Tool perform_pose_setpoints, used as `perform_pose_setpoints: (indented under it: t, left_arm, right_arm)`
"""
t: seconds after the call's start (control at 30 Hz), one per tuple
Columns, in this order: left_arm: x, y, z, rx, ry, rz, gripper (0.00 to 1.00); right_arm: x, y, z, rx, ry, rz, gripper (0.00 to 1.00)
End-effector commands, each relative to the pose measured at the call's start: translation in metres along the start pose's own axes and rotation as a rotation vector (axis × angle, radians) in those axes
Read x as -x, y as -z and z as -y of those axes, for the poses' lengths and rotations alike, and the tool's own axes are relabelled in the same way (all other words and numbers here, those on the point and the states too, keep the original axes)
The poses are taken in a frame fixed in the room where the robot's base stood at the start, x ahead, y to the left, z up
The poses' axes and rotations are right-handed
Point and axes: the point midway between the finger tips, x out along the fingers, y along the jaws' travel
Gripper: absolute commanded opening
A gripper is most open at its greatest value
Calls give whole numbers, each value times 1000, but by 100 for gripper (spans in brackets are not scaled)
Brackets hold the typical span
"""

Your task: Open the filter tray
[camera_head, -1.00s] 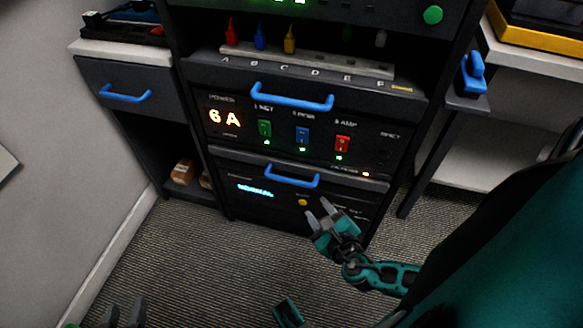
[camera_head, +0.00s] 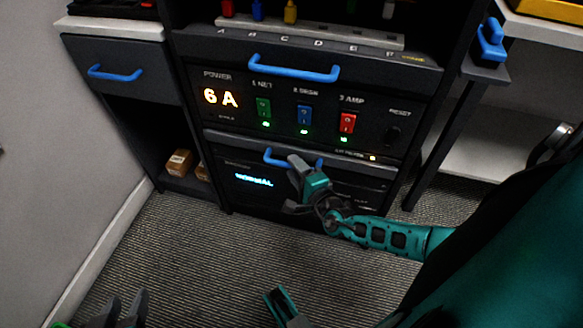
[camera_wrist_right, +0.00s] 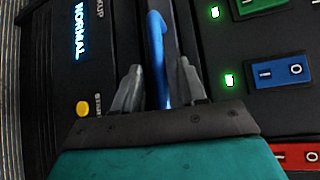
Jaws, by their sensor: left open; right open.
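The tray front (camera_head: 228,150) low in the rack carries a blue bar handle (camera_head: 279,159). Small lettering by an orange light at its right end is hard to read. My right gripper (camera_head: 297,172) is at this handle and covers its middle in the head view. In the right wrist view the gripper (camera_wrist_right: 159,70) is open, with one finger on each side of the blue handle (camera_wrist_right: 157,38). Contact cannot be told. The tray looks shut. My left gripper (camera_head: 121,305) is open and empty at the bottom left, over the floor.
Above is a power panel (camera_head: 225,120) showing "6 A" with green, blue and red switches, and another blue handle (camera_head: 293,70). A backup unit (camera_head: 255,181) reads "NORMAL" below. A drawer (camera_head: 115,75) stands left. Carpet (camera_head: 190,260) in front is clear.

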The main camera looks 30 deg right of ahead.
Motion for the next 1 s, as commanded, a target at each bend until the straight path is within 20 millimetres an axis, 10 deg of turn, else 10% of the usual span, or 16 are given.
perform_pose_setpoints:
  t: [0.53,1.0]
  left_arm:
    - [-4,5,0,-2,-5,-14,43]
    - [-4,4,0,-2,-3,-14,43]
  right_arm:
    - [-23,0,0,-2,-1,0,40]
    - [-22,0,0,-2,-1,0,0]
